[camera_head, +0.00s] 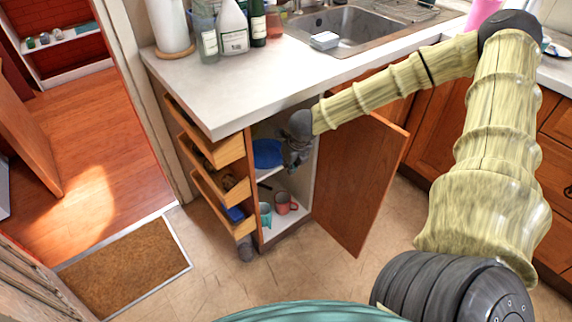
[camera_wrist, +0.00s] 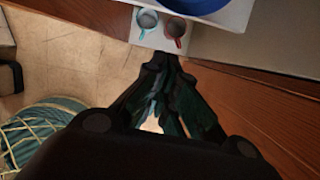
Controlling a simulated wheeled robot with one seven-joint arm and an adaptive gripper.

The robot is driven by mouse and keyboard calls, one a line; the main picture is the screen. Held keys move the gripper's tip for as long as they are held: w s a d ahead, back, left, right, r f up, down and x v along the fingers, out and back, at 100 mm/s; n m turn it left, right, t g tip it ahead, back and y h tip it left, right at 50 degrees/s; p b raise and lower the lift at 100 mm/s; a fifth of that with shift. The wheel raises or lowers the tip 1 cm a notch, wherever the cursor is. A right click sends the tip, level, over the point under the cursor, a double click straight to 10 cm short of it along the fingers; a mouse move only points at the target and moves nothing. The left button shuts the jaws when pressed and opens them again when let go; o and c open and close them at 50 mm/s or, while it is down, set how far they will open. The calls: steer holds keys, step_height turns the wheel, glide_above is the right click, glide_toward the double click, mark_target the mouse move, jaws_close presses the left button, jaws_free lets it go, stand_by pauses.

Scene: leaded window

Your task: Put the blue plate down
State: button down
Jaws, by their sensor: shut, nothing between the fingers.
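The blue plate (camera_head: 266,154) lies on the upper shelf (camera_head: 270,172) inside the open cabinet under the counter. Its rim also shows at the top edge of the wrist view (camera_wrist: 195,5), beyond the fingertips. My gripper (camera_head: 293,163) is at the cabinet opening, just right of the plate in the head view. In the wrist view my gripper (camera_wrist: 160,62) has its fingers together with nothing between them, and a gap shows between them and the plate. Part of the plate is hidden by the cabinet edge.
A teal mug (camera_head: 265,214) and a red mug (camera_head: 285,203) stand on the cabinet floor below. The open cabinet door (camera_head: 360,185) is to the right. Several pulled-out drawers (camera_head: 215,185) are to the left. The counter (camera_head: 225,90) overhangs the opening.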

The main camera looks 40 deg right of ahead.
steer(key=w+f+b, duration=0.1)
steer(key=w+f, duration=0.5)
steer(key=f, duration=0.3)
steer(key=shift+w+d, duration=0.15)
steer(key=shift+w, duration=0.2)
steer(key=shift+w, duration=0.1)
stand_by(0.4)
